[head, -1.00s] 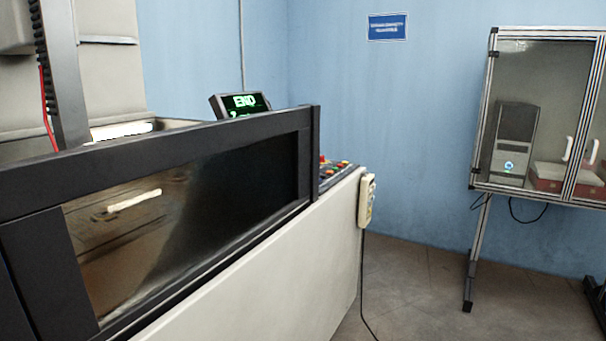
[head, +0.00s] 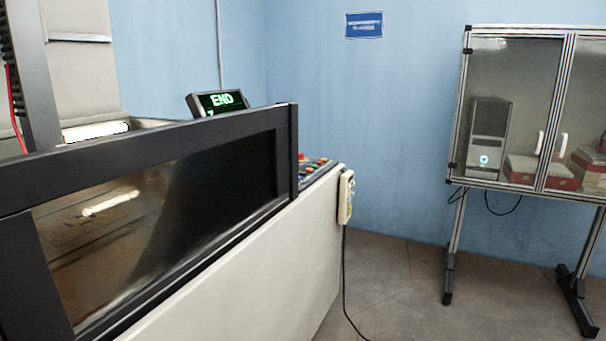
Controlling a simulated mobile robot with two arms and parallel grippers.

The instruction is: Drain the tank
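The machine with the tank (head: 235,290) fills the left side, with a pale cream body and a black-framed window (head: 165,215) in front. The window is dark on the right and brownish on the left, with a bright reflection; I cannot tell the liquid level behind it. A small display (head: 220,101) on top reads "END" in green. A control panel (head: 314,168) with red, green and yellow buttons sits at the machine's far right end. A cream handheld pendant (head: 346,196) hangs on that end with a black cable. Neither of my grippers shows.
A glass-fronted cabinet (head: 463,110) on metal legs stands at the right, with a computer tower (head: 488,135) and red-and-white boxes (head: 525,172) inside. A blue sign (head: 364,25) is on the wall. The floor (head: 395,275) between machine and cabinet is clear.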

